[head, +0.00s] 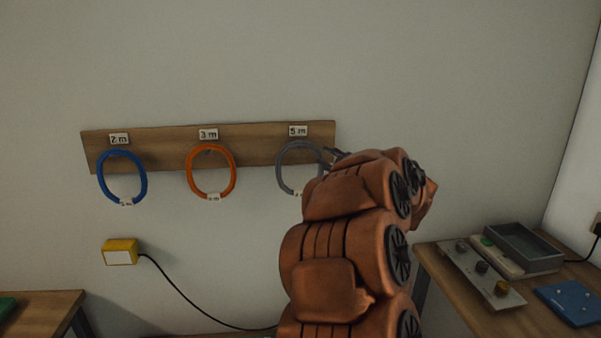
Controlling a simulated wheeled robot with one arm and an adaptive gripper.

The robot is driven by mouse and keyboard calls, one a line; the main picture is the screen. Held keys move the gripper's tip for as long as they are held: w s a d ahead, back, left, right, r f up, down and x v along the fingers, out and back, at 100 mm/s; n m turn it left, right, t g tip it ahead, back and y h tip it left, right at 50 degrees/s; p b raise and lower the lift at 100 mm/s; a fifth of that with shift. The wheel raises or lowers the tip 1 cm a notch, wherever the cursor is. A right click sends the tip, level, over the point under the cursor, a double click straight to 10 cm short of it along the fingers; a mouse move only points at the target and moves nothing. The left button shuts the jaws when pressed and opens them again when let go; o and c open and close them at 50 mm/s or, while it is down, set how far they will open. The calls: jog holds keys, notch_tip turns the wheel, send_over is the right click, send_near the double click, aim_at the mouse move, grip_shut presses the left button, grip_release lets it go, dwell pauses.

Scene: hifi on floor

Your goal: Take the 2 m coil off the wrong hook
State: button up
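A grey coil (283,160) hangs on the hook under the "5 m" label (298,131). Its small white tag is partly hidden by my arm and too small to read surely. A blue coil (101,183) hangs under the "2 m" label (119,139), and its tag is not clearly legible. An orange coil (191,172) hangs under the "3 m" label (208,134). My gripper (333,155) is at the grey coil's right side, mostly hidden behind my copper-coloured arm. I cannot tell whether it touches the coil or whether its fingers are open.
The coils hang along a wooden wall board (170,145). A yellow box (120,252) with a black cable is on the wall below. The right table (462,311) holds a grey tray (522,247), a panel with knobs (481,274) and a blue plate (568,302).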

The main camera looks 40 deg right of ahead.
aim_at(315, 150)
jog(key=shift+r+p+x, duration=0.2)
jog(key=shift+p+x, duration=0.95)
jog(key=shift+x, duration=2.35)
jog(key=shift+a, duration=0.15)
jog(key=shift+c, duration=0.4)
grip_shut()
